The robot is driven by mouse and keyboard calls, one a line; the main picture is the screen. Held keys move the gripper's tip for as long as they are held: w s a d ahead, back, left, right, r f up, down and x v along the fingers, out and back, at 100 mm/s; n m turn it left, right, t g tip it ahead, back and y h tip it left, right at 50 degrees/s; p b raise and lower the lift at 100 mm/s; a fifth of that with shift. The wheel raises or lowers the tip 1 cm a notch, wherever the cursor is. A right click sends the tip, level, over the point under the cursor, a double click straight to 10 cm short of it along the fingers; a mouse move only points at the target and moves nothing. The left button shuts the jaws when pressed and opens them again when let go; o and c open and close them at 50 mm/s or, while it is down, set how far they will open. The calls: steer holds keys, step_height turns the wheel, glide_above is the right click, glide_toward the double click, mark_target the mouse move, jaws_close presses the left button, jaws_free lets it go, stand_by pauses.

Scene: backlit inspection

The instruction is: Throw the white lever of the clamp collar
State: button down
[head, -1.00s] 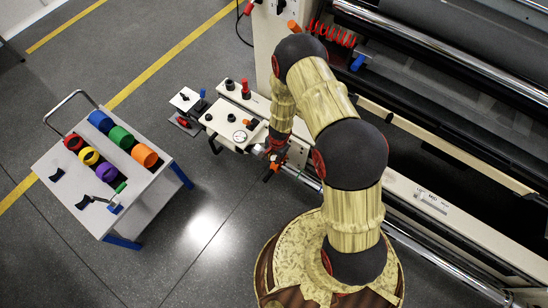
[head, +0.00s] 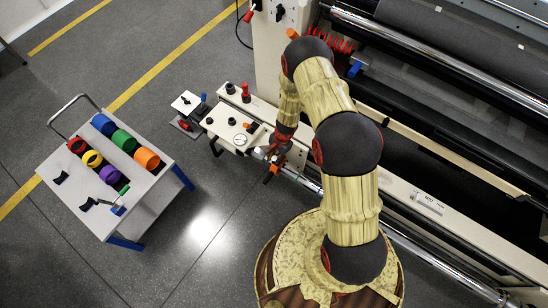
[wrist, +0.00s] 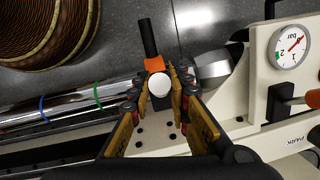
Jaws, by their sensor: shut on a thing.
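The white lever (wrist: 159,85) shows in the wrist view as a rounded white end between my fingertips. My gripper (wrist: 160,92) is shut on it, one finger on each side. An orange piece with a black handle (wrist: 150,40) lies just beyond it. A grey metal part (wrist: 213,68), perhaps the clamp collar, is to the right. The rest of the lever and its joint are hidden behind the white end and my fingers. In the head view, my gripper (head: 275,157) is at the end of the cream bench, and the lever cannot be made out.
A pressure gauge (wrist: 290,45) and an orange-handled valve (wrist: 290,102) sit on the cream bench to the right. A shiny rail (wrist: 70,108) with coloured bands runs left. In the head view, a cart (head: 75,205) with coloured rolls stands apart at left, with clear floor between.

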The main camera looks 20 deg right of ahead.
steer(key=shift+w+d+r+g+y+p, duration=0.15)
steer(key=shift+w+d+g+y+p, duration=0.15)
steer(key=shift+w+d+g+y, duration=0.4)
steer(key=shift+s+r+y, duration=0.15)
steer(key=shift+y, duration=0.35)
steer(key=c, duration=1.7)
jaws_free()
steer(key=shift+o, duration=0.2)
steer(key=v, duration=1.2)
